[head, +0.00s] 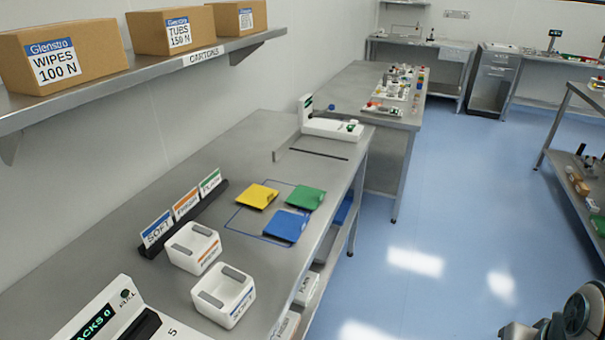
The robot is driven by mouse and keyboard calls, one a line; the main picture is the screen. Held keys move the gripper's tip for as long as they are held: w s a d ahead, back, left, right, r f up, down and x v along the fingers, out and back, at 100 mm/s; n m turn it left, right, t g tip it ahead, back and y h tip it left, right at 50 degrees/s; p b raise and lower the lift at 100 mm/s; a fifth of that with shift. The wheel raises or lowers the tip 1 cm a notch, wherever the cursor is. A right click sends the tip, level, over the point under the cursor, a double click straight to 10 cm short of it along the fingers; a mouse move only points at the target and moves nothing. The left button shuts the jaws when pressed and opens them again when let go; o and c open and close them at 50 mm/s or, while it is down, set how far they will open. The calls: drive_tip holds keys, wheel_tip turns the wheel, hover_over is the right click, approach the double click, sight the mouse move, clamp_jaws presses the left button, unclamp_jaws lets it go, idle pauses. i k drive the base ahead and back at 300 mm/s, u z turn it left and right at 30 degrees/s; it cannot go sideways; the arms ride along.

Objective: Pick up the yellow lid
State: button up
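A flat yellow piece (257,195) lies on the near steel bench, beside a green piece (305,197) and a blue piece (285,226), around a thin blue outline. It is the clearest yellow thing in view; I cannot tell whether it is a lid. Small coloured items (385,105) on the far bench are too small to make out. Part of my arm shows at the lower right corner. My gripper's fingers are not in view.
Two white holders (194,248) (224,294) stand on the near bench (110,262) by a label rack (184,217). A white device (330,126) stands at its far end. A shelf with cartons (60,57) hangs above. The blue floor (450,190) to the right is clear.

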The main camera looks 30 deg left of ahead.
sight(258, 197)
drive_tip(key=u, duration=0.55)
drive_tip(key=i, duration=0.95)
drive_tip(key=u, duration=1.15)
drive_tip(key=i, duration=0.7)
